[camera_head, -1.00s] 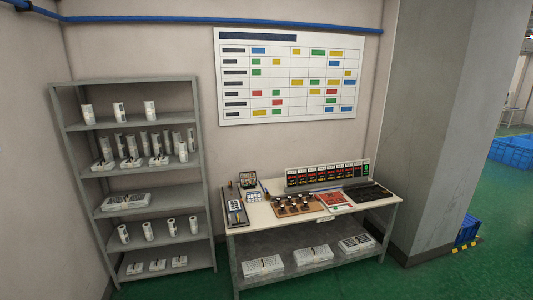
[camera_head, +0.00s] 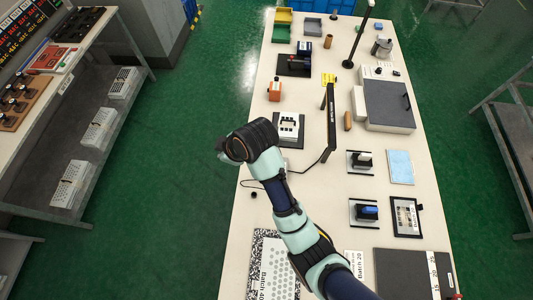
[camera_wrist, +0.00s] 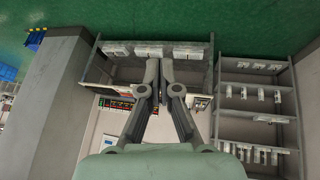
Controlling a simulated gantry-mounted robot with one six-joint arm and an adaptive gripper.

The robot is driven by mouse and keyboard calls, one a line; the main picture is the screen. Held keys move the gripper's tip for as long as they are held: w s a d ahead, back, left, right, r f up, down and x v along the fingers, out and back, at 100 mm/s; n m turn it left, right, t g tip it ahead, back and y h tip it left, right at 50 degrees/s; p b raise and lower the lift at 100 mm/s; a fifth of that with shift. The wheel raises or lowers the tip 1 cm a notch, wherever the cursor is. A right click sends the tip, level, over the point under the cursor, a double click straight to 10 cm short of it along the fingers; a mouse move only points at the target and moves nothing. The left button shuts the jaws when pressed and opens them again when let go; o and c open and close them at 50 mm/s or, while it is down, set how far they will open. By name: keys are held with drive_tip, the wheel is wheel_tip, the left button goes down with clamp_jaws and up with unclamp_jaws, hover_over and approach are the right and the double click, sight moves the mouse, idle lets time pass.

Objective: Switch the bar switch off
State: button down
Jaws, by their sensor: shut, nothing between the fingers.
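My gripper (camera_wrist: 160,70) shows in the wrist view with its two fingers together and nothing between them. It is raised and points away from the long table, toward the side bench and shelf. In the head view my arm's dark end is over the table's left edge; the fingers cannot be made out there. Two small plate-mounted devices are at the table's right, one with a black raised part (camera_head: 362,160) and one with a blue raised part (camera_head: 367,212). I cannot tell which thing is the bar switch, nor its setting.
A side bench (camera_head: 75,90) stands left across green floor.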

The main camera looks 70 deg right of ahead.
drive_tip(key=s+d+f+n+g+y+b, duration=0.1)
drive_tip(key=s+d+f+b, duration=0.4)
drive_tip(key=s+d+f, duration=0.7)
drive_tip(key=shift+s+d+f+g+y+b, duration=0.15)
drive_tip(key=shift+s+d+g+y+b, duration=0.2)
drive_tip(key=shift+d+y, duration=0.55)
drive_tip(key=shift+d, duration=0.2)
drive_tip(key=shift+h, duration=0.3)
drive_tip(key=x, duration=0.4)
drive_tip(key=b+x, duration=0.1)
drive_tip(key=x, duration=0.4)
drive_tip(key=b+x, duration=0.1)
drive_tip(key=x, duration=0.4)
drive_tip(key=shift+s+f, duration=0.15)
drive_tip(key=shift+s, duration=0.2)
drive_tip(key=shift+w+f+g, duration=0.25)
drive_tip(key=shift+g, duration=0.3)
drive_tip(key=shift+s+d+r+p, duration=0.1)
drive_tip(key=shift+s+p, duration=0.15)
drive_tip(key=shift+s, duration=0.2)
drive_tip(key=shift+s+d+r+p, duration=0.1)
drive_tip(key=shift+s+p, duration=0.15)
drive_tip(key=shift+s, duration=0.15)
drive_tip(key=shift+r, duration=0.1)
